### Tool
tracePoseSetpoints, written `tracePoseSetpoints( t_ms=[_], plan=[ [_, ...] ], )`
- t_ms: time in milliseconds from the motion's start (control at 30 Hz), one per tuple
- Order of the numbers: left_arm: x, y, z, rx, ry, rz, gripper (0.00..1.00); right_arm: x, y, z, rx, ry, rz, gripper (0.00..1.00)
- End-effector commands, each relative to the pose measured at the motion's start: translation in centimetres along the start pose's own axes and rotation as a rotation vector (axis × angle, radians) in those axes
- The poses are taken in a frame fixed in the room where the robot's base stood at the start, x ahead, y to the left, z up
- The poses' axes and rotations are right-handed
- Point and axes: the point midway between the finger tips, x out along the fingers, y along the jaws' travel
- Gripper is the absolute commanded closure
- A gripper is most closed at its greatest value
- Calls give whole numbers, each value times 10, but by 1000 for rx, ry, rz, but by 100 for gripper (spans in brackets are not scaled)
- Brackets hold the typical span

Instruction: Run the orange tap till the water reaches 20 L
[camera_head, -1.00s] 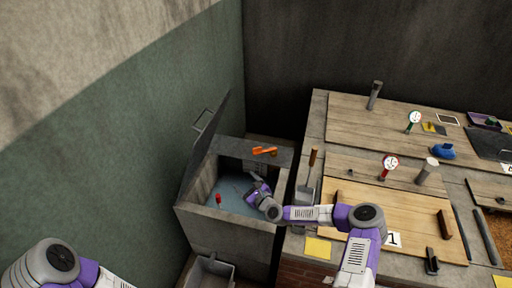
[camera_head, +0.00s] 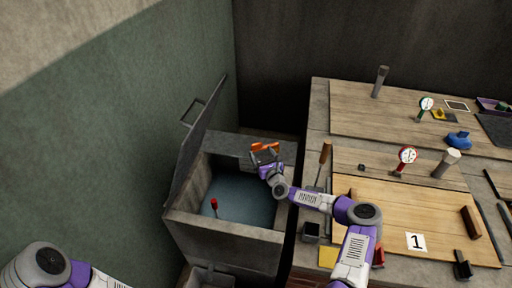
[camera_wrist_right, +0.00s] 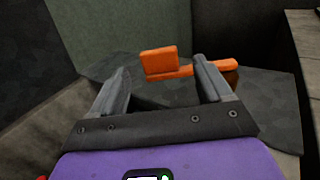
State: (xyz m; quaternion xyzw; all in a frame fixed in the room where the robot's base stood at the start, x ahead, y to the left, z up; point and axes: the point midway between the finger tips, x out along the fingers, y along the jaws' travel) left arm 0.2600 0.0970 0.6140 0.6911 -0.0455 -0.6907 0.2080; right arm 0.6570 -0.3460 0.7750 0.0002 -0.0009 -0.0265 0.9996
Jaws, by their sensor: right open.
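The orange tap (camera_head: 264,147) sits on the back ledge of a grey tank (camera_head: 222,231) with its lid raised. It also shows in the right wrist view (camera_wrist_right: 160,62). Bluish water (camera_head: 241,196) lies in the tank, with a red-topped float or marker (camera_head: 214,204) near the front left. No level reading is legible. My right gripper (camera_head: 264,157) is open at the tap; in the right wrist view its two fingers (camera_wrist_right: 160,82) stand apart, with the tap's handle between and beyond them. Contact cannot be told. My left arm shows at the lower left, its gripper out of view.
The tank's raised lid (camera_head: 196,140) leans at the left by the green wall. A worktop at the right holds wooden boards (camera_head: 400,205), a card marked 1 (camera_head: 415,242), round dials (camera_head: 407,156) and a blue object (camera_head: 459,140). A wooden handle (camera_head: 324,152) stands near the tank.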

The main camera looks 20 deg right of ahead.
Motion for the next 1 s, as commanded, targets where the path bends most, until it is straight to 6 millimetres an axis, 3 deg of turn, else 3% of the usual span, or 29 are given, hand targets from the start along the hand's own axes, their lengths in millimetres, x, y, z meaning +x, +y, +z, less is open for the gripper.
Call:
tracePoseSetpoints(
  t_ms=[200, 400, 833, 1000],
  plan=[
    [8, -3, 0, 0, 0, 0, 57, 32, 2, -1, -2, 0, 1, 21],
    [12, -4, -1, 0, 0, 0, 57, 51, 1, -1, -1, 0, 1, 21],
    [13, -5, -1, 0, 0, 0, 57, 58, 1, 0, 0, 1, 2, 21],
    [13, -5, -1, 0, 0, 0, 57, 58, 1, 0, 0, 1, 2, 47]
  ],
)
